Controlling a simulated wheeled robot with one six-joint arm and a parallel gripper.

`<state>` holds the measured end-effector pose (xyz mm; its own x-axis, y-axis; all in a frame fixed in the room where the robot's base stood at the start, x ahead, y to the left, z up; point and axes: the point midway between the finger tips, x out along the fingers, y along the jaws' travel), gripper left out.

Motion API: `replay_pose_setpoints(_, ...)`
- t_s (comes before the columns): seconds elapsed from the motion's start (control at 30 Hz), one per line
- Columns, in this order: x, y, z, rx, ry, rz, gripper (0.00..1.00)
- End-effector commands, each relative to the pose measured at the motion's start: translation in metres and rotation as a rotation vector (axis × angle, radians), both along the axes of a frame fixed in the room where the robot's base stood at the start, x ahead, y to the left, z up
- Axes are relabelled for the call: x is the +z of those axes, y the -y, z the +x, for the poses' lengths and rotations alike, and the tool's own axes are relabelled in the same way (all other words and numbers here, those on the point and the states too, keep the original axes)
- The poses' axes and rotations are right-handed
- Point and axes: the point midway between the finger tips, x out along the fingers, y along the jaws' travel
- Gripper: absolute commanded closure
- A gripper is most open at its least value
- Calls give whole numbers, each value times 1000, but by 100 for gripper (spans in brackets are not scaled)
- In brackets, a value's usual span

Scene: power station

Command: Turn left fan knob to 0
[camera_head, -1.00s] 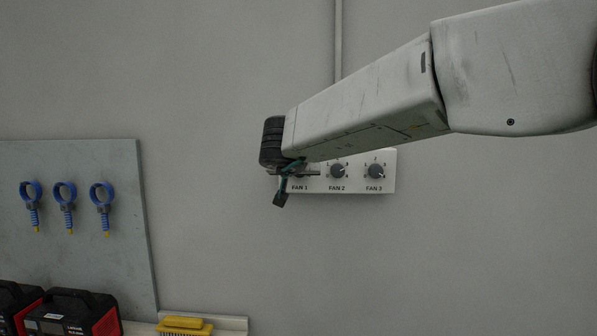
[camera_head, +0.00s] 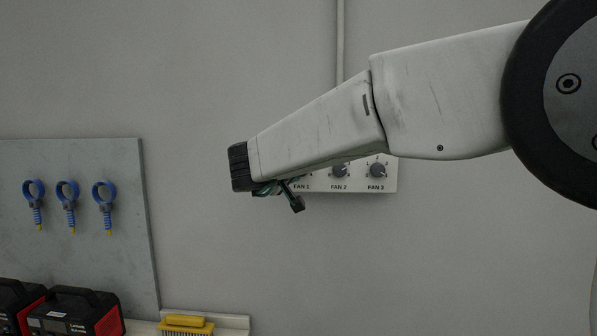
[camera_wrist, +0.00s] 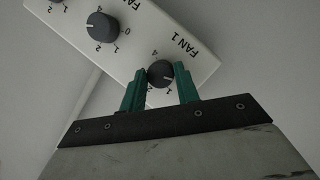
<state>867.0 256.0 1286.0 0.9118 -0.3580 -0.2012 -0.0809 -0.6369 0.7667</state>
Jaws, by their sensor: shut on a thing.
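The left fan knob (camera_wrist: 161,75), a small dark round knob labelled FAN 1, is on a white panel (camera_wrist: 185,45), which looks tilted in the wrist view. My gripper (camera_wrist: 160,70) is shut on this knob, one green finger on each side. A pale pointer mark shows on the knob's lower right side, towards the 1; the exact setting is hard to read. The digits 4, 1 and 2 show around it; the 0 is not visible. In the head view my arm hides the FAN 1 knob, and only its label shows on the panel (camera_head: 388,183).
The FAN 2 knob (camera_head: 339,170) and FAN 3 knob (camera_head: 377,170) are to the right on the same panel. A grey board with blue ring-handled tools (camera_head: 67,192) hangs at left. Red-black boxes (camera_head: 72,308) and a yellow item (camera_head: 186,322) stand below. The wall below the panel is clear.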

Motion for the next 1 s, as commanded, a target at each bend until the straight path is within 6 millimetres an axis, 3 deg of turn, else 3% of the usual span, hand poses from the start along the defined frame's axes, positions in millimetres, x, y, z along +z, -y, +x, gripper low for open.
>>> replay_pose_setpoints(0.3, 1, -1, 1, 2, 0, -106, 92)
replay_pose_setpoints(0.8, 1, -1, 0, 2, -1, -121, 92)
replay_pose_setpoints(0.83, 1, -1, 0, 2, -1, -121, 63)
replay_pose_setpoints(0.9, 1, -1, 0, 2, -1, -121, 47)
replay_pose_setpoints(1.0, 0, 0, 0, 1, -1, -121, 47)
